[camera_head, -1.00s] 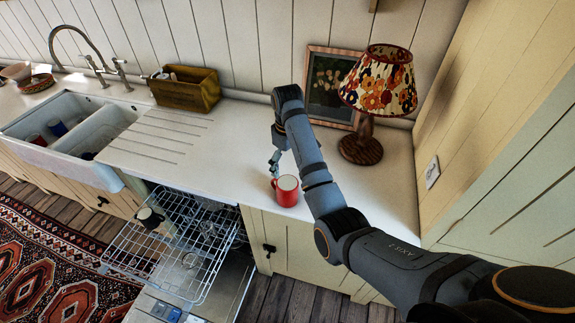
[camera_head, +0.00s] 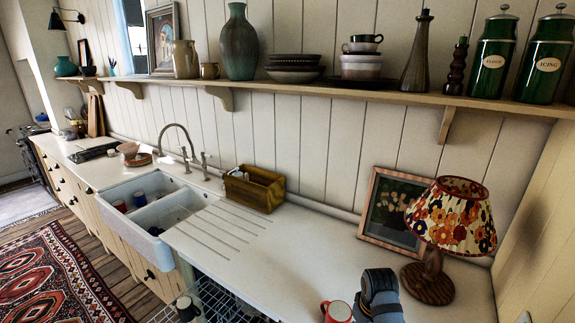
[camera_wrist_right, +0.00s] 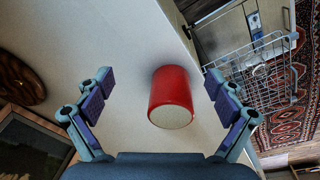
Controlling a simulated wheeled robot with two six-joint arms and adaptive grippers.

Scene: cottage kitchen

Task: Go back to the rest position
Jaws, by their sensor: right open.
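The red mug (camera_head: 337,312) stands on the white counter near its front edge, at the bottom of the head view and partly cut off there. It also shows in the right wrist view (camera_wrist_right: 172,90), where it appears in front of my right gripper (camera_wrist_right: 158,82). That gripper is open, with one finger towards each side of the mug, and I see no contact. In the head view only the upper part of my right wrist shows, just right of the mug; its fingers are hidden. My left gripper is out of view.
A lamp (camera_head: 450,222) and a leaning picture frame (camera_head: 388,208) stand close to the right arm. A wooden box (camera_head: 254,190) and the sink (camera_head: 150,213) are farther left. A pulled-out dishwasher rack (camera_wrist_right: 258,72) lies below the counter edge. A shelf with jars runs above.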

